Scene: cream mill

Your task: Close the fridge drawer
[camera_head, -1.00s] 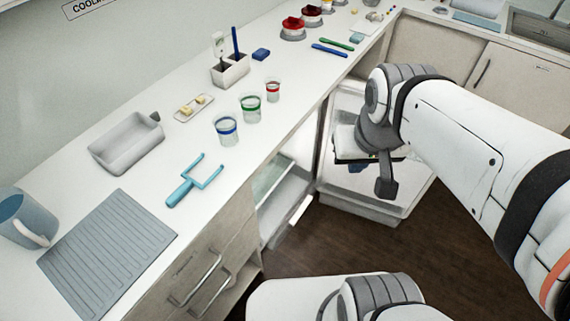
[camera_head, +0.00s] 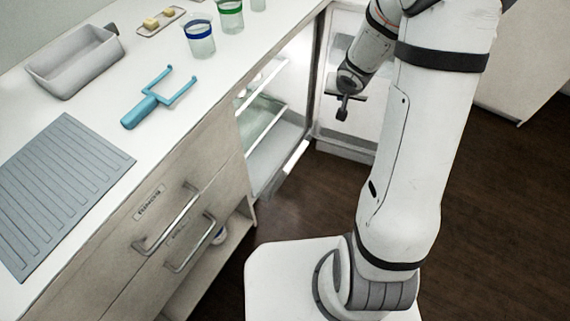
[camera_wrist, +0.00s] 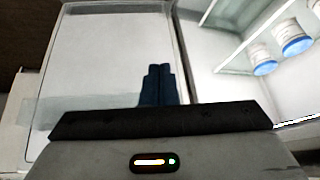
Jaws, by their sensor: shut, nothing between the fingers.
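The fridge stands open under the counter in the head view, its lit inside showing glass shelves (camera_head: 262,115). The pale fridge drawer (camera_head: 277,152) is low in the opening; how far it stands out is hard to tell. The fridge's white door (camera_head: 348,133) is swung open to the right of it. My gripper (camera_head: 343,113) is in front of the door's inner side, right of the drawer and apart from it. In the wrist view its blue fingers (camera_wrist: 158,88) are together and empty, with the door's inner panel (camera_wrist: 105,45) behind them.
White tubs (camera_wrist: 293,38) stand on a fridge shelf in the wrist view. Two counter drawers with bar handles (camera_head: 168,220) are left of the fridge. A blue fork-like tool (camera_head: 150,105), a tray (camera_head: 75,62) and cups (camera_head: 200,40) are on the counter. Dark floor (camera_head: 300,200) is clear.

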